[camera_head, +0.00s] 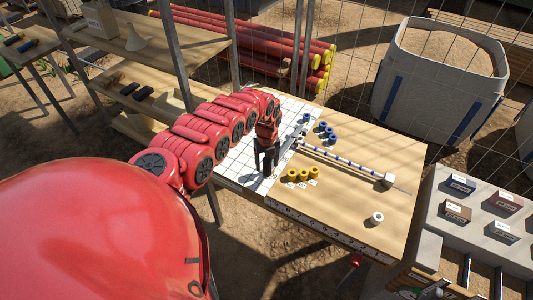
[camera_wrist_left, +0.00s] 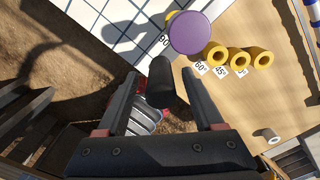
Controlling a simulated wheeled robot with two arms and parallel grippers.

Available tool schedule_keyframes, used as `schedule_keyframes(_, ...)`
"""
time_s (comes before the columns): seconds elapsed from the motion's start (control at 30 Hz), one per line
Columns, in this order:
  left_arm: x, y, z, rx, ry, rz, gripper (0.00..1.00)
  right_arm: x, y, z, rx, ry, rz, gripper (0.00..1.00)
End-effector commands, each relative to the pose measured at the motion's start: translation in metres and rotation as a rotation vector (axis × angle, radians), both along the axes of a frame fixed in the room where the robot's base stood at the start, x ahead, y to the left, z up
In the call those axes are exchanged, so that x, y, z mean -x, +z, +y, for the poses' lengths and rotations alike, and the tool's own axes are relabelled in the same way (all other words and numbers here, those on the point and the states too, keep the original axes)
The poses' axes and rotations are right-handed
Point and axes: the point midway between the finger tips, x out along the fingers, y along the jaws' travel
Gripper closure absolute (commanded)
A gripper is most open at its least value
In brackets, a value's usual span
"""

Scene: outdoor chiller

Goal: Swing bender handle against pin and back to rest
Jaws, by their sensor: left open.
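My left gripper (camera_head: 267,163) is over the near left part of the wooden bench, pointing down. In the left wrist view its two fingers (camera_wrist_left: 161,92) are apart, with a black cylindrical grip (camera_wrist_left: 160,82), which looks like the bender handle's, between them. I see no clear contact. A purple round disc (camera_wrist_left: 190,32) lies just beyond the grip. In the head view a pale metal bar (camera_head: 287,147) runs beside the gripper, and a blue-banded rod (camera_head: 345,161) extends right to a white block (camera_head: 388,181). The gripper partly hides the bender, and I cannot make out the pin.
Yellow rings (camera_head: 302,174) stand beside angle labels; blue rings (camera_head: 326,131) stand farther back. A white cylinder (camera_head: 376,218) is near the bench's front right. A wire fence (camera_head: 350,60) and large white bag (camera_head: 440,80) are behind. The bench's front middle is clear.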

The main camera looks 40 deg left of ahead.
Motion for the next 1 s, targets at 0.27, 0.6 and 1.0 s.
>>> schedule_keyframes(0.27,-0.001,0.041,0.005,-0.008,0.002,-0.005,0.31,0.0,-0.01,0.0,0.0,0.0,0.0,0.5)
schedule_keyframes(0.6,-0.001,0.124,0.001,-0.001,0.0,-0.003,0.31,0.0,-0.036,0.0,0.0,0.0,0.0,0.5)
schedule_keyframes(1.0,0.0,0.17,0.001,-0.001,0.001,-0.001,0.31,0.0,-0.048,0.0,0.0,0.0,0.0,0.5)
